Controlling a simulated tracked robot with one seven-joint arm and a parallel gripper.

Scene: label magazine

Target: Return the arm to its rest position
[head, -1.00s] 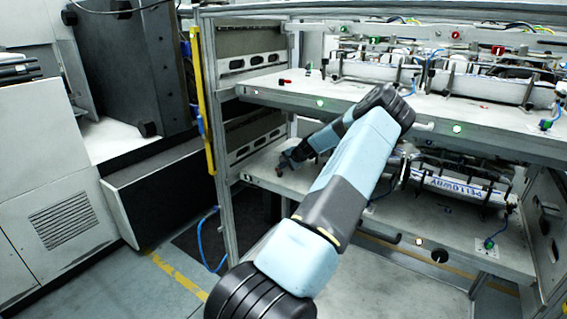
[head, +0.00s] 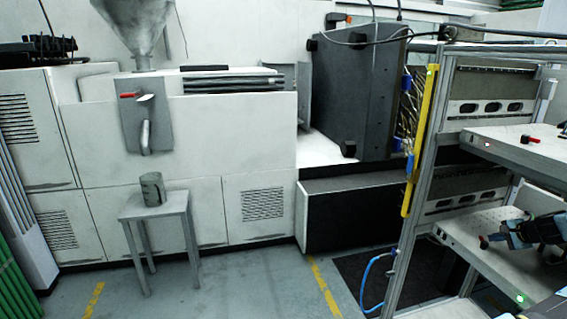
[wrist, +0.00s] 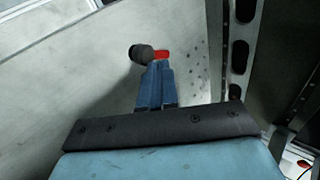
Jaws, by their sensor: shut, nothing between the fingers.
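My gripper (head: 494,239) is at the right side of the head view, low over the left end of the lower shelf (head: 466,230). In the wrist view my gripper (wrist: 155,64) shows two blue fingers lying together, with nothing between them. A red and black knob (wrist: 148,53) appears right at the fingertips. I cannot tell whether the fingers touch it. The rest of my arm is mostly cut off by the right edge of the head view.
The upper shelf (head: 505,146) lies above my gripper and carries a red knob (head: 530,139). A yellow-edged frame post (head: 418,140) stands at the rack's left. A small table (head: 152,208) with a grey container (head: 152,188) stands left, with open floor between.

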